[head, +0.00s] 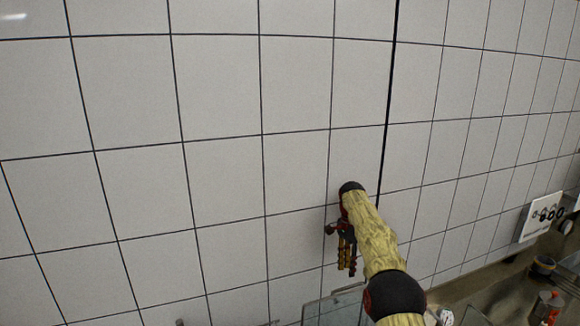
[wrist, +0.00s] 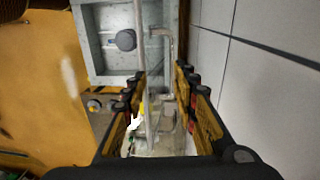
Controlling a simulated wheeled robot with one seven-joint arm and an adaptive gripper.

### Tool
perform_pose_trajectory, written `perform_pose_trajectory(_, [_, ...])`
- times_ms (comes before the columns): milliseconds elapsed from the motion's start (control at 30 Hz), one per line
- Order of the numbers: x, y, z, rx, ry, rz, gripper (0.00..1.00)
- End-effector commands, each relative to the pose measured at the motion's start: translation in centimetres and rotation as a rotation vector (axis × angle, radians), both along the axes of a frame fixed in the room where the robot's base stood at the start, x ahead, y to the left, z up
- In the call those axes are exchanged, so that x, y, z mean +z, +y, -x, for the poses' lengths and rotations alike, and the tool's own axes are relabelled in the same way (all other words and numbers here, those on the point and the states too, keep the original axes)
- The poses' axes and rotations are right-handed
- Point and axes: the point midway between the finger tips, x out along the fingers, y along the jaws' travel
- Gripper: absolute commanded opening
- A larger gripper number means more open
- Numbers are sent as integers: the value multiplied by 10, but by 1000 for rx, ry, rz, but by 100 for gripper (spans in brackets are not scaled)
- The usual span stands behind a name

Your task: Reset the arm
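My gripper (head: 346,270) hangs at the end of my yellow-sleeved arm in the head view, in front of the white tiled wall, with its fingers pointing down. In the wrist view my gripper (wrist: 160,85) shows its two black and yellow fingers on either side, with a clear gap between them. Nothing is held between the fingers. The floor and fixtures show well below through the gap.
The white tiled wall (head: 220,150) fills most of the head view and stands close on the right in the wrist view. A grey metal basin (wrist: 97,45) and pipe (wrist: 168,50) lie below. A white panel (head: 541,217) is at the far right. Clear panes (head: 335,308) stand at the bottom.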

Motion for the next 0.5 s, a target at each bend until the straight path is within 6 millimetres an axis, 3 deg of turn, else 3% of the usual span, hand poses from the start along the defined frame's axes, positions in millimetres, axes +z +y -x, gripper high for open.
perform_pose_trajectory(500, [22,1,23,108,-51,-8,29])
